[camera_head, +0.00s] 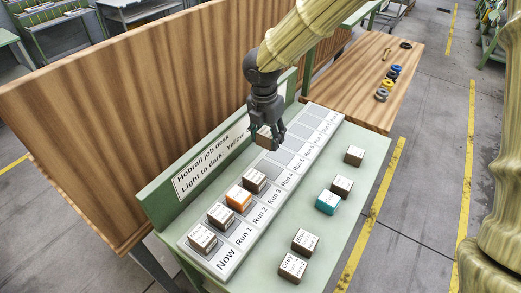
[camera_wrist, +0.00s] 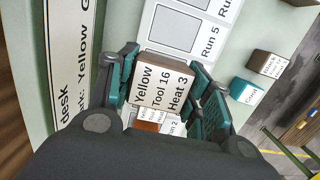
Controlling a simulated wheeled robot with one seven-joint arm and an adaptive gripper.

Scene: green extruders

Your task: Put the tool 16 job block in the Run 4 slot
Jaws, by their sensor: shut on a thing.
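The tool 16 job block (camera_wrist: 160,90) is a brown block with a white top reading "Yellow Tool 16 Heat 3". My gripper (camera_head: 266,138) is shut on it, a finger on either side, and holds it above the slot strip (camera_head: 225,257). In the head view the block (camera_head: 263,142) is partly hidden by the fingers. The Run 4 slot (camera_head: 268,168) looks empty, a grey square just below the held block in the picture. In the wrist view the block covers that part of the strip, and the empty Run 5 slot (camera_wrist: 175,28) shows beyond it.
The Now, Run 1, Run 2 and Run 3 slots hold blocks, with an orange one (camera_head: 239,198) in Run 2. Several loose blocks, one of them teal (camera_head: 328,202), lie on the green desk right of the strip. A raised sign (camera_head: 212,162) runs along the left.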

